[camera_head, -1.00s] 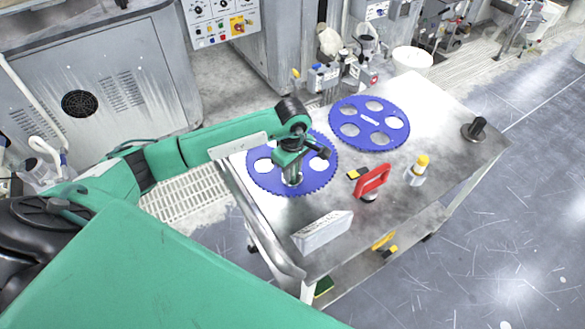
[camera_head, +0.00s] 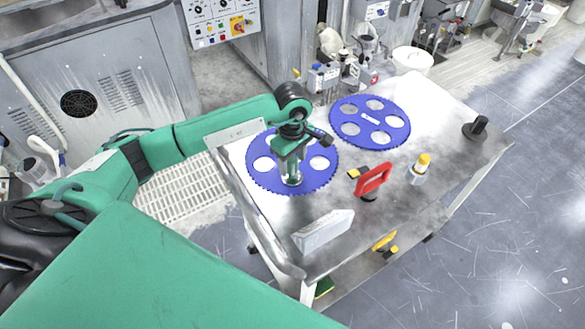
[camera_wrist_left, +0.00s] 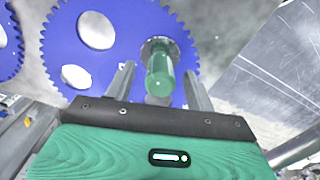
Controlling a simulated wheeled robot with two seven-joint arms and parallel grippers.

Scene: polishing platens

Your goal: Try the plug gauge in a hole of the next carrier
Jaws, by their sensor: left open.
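The plug gauge (camera_head: 291,180) has a green handle and a metal flange. It stands at a hole of the near blue toothed carrier (camera_head: 258,182); whether its tip is fully in that hole is hidden. The wrist view shows its handle (camera_wrist_left: 160,78) pointing up towards the camera. My left gripper (camera_head: 290,168) is open above the gauge, its fingers (camera_wrist_left: 160,85) spread on either side of the handle, with no clear grip. My right gripper is not in view.
On the metal table (camera_head: 432,110) stand a red-handled tool (camera_head: 373,181), a white bottle with a yellow cap (camera_head: 420,170), a black-handled piece (camera_head: 476,128) and a pale block (camera_head: 322,230). The table's right part is mostly clear.

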